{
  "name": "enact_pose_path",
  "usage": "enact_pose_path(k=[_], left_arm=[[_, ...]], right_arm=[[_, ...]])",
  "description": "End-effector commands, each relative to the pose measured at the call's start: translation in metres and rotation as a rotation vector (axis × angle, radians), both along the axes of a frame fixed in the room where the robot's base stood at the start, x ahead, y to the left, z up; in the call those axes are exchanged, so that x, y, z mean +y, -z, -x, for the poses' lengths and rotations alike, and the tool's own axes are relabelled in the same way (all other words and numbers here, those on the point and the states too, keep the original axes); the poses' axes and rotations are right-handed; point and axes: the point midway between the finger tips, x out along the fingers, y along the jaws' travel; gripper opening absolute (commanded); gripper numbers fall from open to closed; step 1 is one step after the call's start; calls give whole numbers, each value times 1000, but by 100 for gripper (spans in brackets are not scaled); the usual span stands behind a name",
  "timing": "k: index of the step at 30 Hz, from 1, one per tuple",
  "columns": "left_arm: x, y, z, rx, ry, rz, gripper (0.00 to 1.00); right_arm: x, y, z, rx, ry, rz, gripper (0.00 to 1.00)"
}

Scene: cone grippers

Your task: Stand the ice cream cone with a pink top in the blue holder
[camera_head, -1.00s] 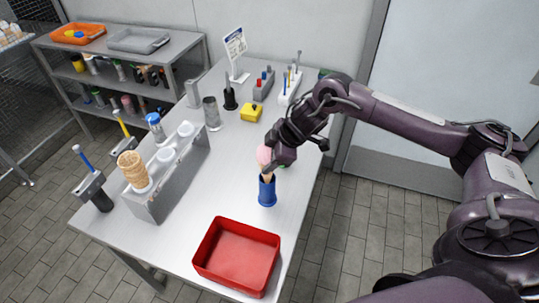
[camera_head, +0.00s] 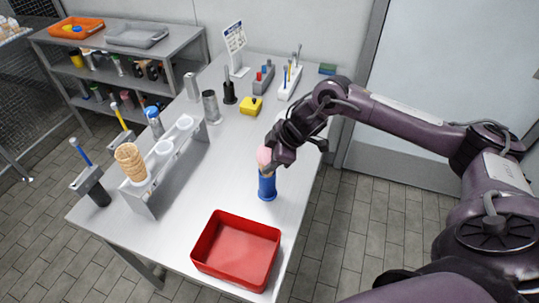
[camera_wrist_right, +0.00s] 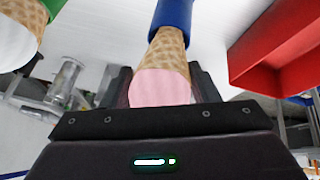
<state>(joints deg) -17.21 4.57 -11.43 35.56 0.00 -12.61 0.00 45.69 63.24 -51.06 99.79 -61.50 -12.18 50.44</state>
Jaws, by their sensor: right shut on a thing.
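The ice cream cone with a pink top (camera_head: 264,156) is held by my right gripper (camera_head: 278,160), which is shut on it. The cone points down, upright or nearly so, with its narrow end at the mouth of the blue holder (camera_head: 267,188). In the right wrist view the waffle cone (camera_wrist_right: 166,50) runs from between the fingers toward the blue holder (camera_wrist_right: 173,14). The tip is out of sight at the holder's rim, apparently inside it; how deep, I cannot tell. My left gripper is not in view.
A red tray (camera_head: 238,254) lies at the table's near edge. A grey rack (camera_head: 172,172) with white cups and stacked empty cones (camera_head: 130,162) stands left.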

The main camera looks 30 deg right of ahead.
Motion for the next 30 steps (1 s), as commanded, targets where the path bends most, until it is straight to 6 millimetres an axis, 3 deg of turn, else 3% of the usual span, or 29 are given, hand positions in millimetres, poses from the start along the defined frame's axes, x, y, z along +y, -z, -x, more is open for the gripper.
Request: enact_pose_path(k=[18,19,24,30], left_arm=[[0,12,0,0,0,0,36],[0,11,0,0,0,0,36],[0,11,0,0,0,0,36],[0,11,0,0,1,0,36]], right_arm=[[0,20,0,-1,0,0,44],[0,19,0,-1,0,0,57],[0,18,0,-1,0,0,80],[0,18,0,-1,0,-1,80]])
